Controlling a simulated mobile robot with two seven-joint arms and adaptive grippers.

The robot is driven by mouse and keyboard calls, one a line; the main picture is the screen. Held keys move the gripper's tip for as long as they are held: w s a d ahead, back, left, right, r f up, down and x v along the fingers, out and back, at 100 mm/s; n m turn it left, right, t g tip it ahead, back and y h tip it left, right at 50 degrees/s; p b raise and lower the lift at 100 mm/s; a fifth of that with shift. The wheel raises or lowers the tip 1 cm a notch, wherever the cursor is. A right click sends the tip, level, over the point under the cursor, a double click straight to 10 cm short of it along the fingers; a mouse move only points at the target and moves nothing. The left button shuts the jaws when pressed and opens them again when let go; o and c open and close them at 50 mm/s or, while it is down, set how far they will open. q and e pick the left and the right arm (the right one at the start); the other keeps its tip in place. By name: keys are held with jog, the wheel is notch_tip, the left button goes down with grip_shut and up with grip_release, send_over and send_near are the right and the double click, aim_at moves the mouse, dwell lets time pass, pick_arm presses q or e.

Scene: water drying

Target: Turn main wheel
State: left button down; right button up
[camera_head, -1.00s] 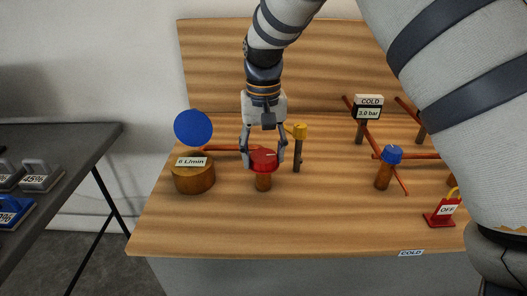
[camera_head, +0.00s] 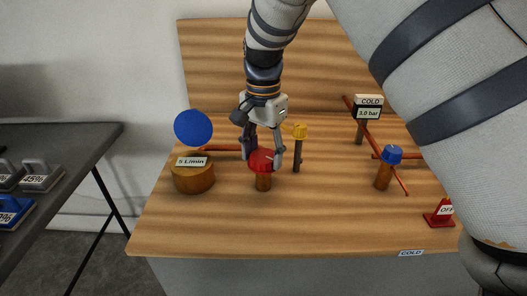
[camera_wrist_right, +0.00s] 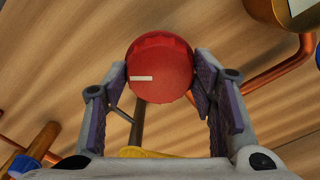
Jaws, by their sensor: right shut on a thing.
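The red wheel (camera_head: 261,160) sits on a short copper-brown post at the front middle of the wooden board. My right gripper (camera_head: 263,153) comes down from above and is shut on the red wheel, with one finger on each side of its rim. In the right wrist view, the red wheel (camera_wrist_right: 160,62) lies between the two finger pads, and its white mark points left. The round gauge body (camera_head: 193,179) left of the wheel carries a label reading 5 L/min. My left gripper is not in view.
A yellow-topped valve (camera_head: 299,132) stands close behind and right of the gripper. A blue knob (camera_head: 391,154), a COLD 3.0 bar display (camera_head: 368,106) and a red OFF tag (camera_head: 440,214) are farther right. A blue disc (camera_head: 193,127) stands behind the gauge.

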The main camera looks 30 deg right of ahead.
aim_at(264, 156)
jog(key=shift+f+m, duration=0.1)
jog(key=shift+m, duration=0.3)
jog(key=o, duration=1.1)
jog(key=shift+o, duration=0.2)
notch_tip(264, 156, up, 12)
